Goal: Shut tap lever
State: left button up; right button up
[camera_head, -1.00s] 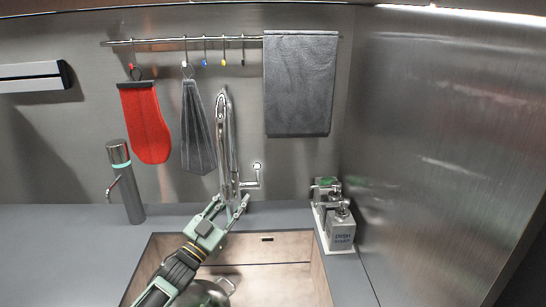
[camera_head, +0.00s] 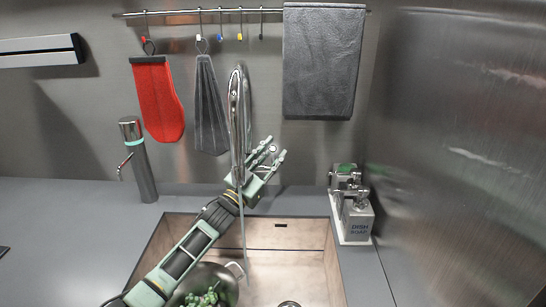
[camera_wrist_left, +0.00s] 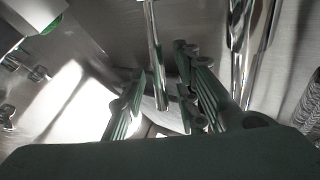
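The chrome tap (camera_head: 238,120) stands upright behind the sink, and a thin stream, apparently water, falls from it into the basin. Its lever (camera_head: 272,149) is mostly hidden behind my left gripper (camera_head: 276,148), only a small bright end showing between the fingers. The gripper is open, just right of the tap column. In the left wrist view, a thin chrome rod (camera_wrist_left: 154,55), apparently the lever, hangs between the spread fingers of the gripper (camera_wrist_left: 162,98). The tap column (camera_wrist_left: 248,50) is to their right. I cannot tell whether a finger touches the lever. My right gripper is out of view.
The sink (camera_head: 300,262) holds a metal pot (camera_head: 222,273) with green pieces, under my left forearm. A soap dispenser set (camera_head: 355,218) stands right of the sink, a metal cylinder dispenser (camera_head: 143,172) left. Red mitt (camera_head: 158,100) and grey towel (camera_head: 322,62) hang behind.

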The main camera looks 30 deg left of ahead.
pick_arm(q)
grip_shut()
dwell(0.3)
dwell(0.4)
